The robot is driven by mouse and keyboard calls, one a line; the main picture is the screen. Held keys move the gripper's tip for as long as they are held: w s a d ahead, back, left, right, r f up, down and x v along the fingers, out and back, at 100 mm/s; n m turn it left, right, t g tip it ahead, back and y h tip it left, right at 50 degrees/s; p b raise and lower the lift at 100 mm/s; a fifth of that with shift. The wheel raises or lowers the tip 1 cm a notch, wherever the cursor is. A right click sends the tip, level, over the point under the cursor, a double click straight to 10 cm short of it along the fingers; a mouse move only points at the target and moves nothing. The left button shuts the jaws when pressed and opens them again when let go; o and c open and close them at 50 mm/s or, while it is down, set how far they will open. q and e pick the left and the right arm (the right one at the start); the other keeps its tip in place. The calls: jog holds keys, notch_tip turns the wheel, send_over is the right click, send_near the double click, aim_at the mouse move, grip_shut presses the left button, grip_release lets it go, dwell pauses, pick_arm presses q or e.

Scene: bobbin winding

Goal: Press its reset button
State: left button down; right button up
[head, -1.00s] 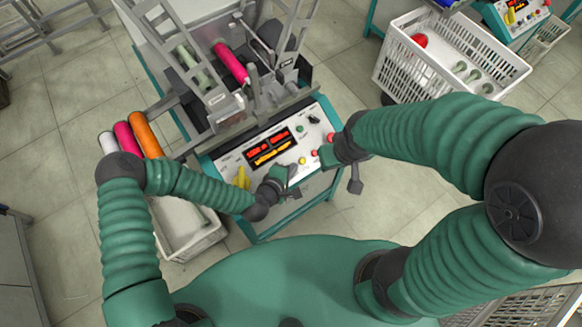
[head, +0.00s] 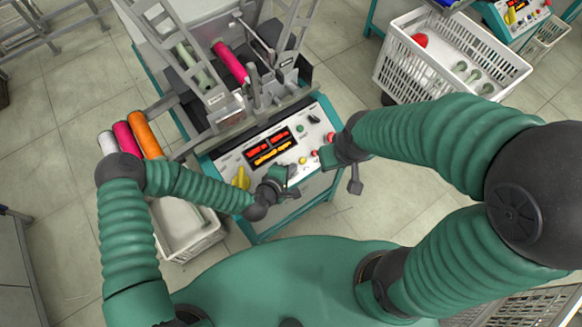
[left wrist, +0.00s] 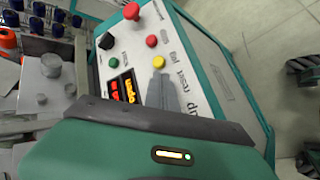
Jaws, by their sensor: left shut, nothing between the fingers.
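The winder's sloped control panel (head: 235,160) carries lit red and orange displays (head: 270,149). Its yellow button (left wrist: 159,62) sits below a red button (left wrist: 152,41) in the left wrist view; both also show in the head view.
A larger red button (left wrist: 132,11), a green button (left wrist: 113,62) and a black knob (left wrist: 106,41) are close by on the panel. A yellow knob (head: 241,178) is at its left. A white crate (head: 400,70) stands at the upper right.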

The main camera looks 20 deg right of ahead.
pick_arm(q)
jog(key=shift+w+f, duration=0.15)
jog(key=shift+f, duration=0.2)
dwell(0.6)
jog(key=shift+s+r+p, duration=0.25)
jog(key=shift+r+p, duration=0.25)
jog(key=shift+r, duration=0.25)
jog(key=shift+s, duration=0.1)
jog(key=r+p, duration=0.1)
jog(key=s+r+p, duration=0.1)
jog(key=r+p, duration=0.1)
jog(key=s+r+p, duration=0.1)
jog(key=shift+d+r, duration=0.3)
jog(key=shift+d, duration=0.1)
